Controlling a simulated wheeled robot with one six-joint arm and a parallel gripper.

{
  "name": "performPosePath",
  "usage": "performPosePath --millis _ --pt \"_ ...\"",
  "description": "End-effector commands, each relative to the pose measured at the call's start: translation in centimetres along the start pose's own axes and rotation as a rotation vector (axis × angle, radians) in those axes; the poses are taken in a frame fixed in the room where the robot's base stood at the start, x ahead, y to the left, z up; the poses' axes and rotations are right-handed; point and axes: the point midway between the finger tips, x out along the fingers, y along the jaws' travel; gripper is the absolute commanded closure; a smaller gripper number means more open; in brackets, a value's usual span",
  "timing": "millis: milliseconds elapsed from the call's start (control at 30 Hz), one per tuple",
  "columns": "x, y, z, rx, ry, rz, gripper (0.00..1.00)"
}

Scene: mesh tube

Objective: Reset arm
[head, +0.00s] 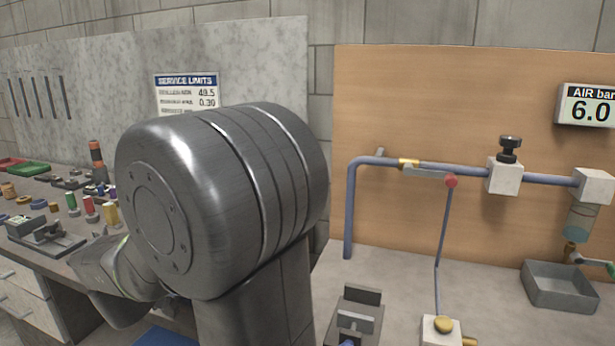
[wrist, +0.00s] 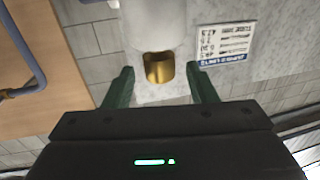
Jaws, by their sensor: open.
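My gripper (wrist: 160,78) shows in the wrist view with its two dark green fingers spread apart. A brass-coloured cylinder (wrist: 158,67) appears between the fingertips, at the end of a pale rounded body (wrist: 155,25). I cannot tell how far it is from the fingers; neither finger appears to touch it. In the head view my large grey arm joint fills the middle, and my gripper cannot be seen there.
A service limits sign (head: 187,92) hangs on the grey wall. At left, a bench holds small parts and a green tray (head: 30,168). At right, a blue pipe (head: 348,215) runs along a wooden panel (head: 440,90), with a grey bin (head: 560,290) below.

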Motion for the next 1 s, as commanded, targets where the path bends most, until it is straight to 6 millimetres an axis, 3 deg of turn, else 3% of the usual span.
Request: performPosePath --millis 133,1000 --pt "2.7 0.1 0.1 0.0 0.0 0.004 0.48" --pt "2.6 0.2 0.4 0.004 -0.001 -0.415 0.48"
